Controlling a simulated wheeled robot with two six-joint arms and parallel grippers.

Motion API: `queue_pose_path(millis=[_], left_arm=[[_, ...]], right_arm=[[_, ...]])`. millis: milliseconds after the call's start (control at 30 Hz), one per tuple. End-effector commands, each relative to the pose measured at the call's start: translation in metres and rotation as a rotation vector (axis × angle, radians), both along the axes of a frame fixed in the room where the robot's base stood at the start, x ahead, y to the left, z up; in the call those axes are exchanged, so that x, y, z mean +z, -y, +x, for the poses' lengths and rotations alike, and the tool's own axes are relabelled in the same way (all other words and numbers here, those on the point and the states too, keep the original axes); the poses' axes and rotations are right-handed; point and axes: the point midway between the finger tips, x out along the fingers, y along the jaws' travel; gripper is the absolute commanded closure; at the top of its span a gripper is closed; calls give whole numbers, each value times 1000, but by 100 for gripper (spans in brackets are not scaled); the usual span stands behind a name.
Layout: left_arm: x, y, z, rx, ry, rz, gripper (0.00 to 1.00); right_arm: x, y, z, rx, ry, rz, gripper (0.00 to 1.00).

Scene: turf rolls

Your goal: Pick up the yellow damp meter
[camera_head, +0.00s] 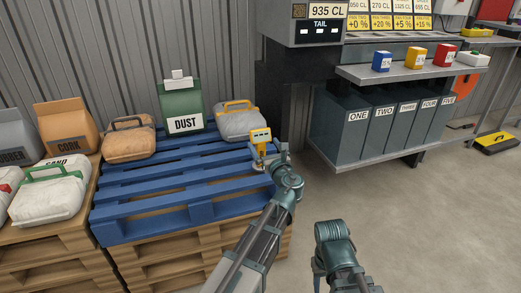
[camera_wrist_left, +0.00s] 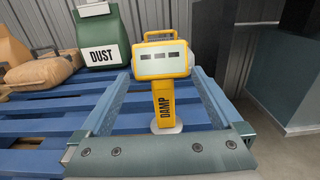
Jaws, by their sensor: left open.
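The yellow damp meter (camera_head: 261,138) stands upright at the right end of the blue pallet (camera_head: 172,194). In the left wrist view the damp meter (camera_wrist_left: 163,95) shows its pale display head, top handle, a narrow body marked DAMP and a round pale base. My left gripper (camera_head: 269,157) is open. In the left wrist view the fingers of my left gripper (camera_wrist_left: 160,78) lie on either side of the meter's body, with gaps to both sides. My right arm shows at the lower right, but its gripper cannot be seen.
A green DUST bag (camera_head: 182,107), a brown bag (camera_head: 129,143) and a grey bag with a yellow handle (camera_head: 238,122) stand along the pallet's back. Numbered grey bins (camera_head: 343,125) under a shelf (camera_head: 405,72) stand to the right. Open floor (camera_head: 440,220) lies at the lower right.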

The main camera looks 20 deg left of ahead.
Motion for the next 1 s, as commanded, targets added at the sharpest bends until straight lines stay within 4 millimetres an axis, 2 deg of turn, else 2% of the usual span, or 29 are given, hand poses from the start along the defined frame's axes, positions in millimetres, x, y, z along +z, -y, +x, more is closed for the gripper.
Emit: queue_pose_path(millis=[333,600,1000], left_arm=[[-3,-23,40,2,0,0,0],[-3,-26,41,0,0,0,2],[-3,-26,41,0,0,0,74]], right_arm=[[-3,0,0,-1,0,0,50],[-3,0,0,-1,0,0,50],[-3,0,0,-1,0,0,50]])
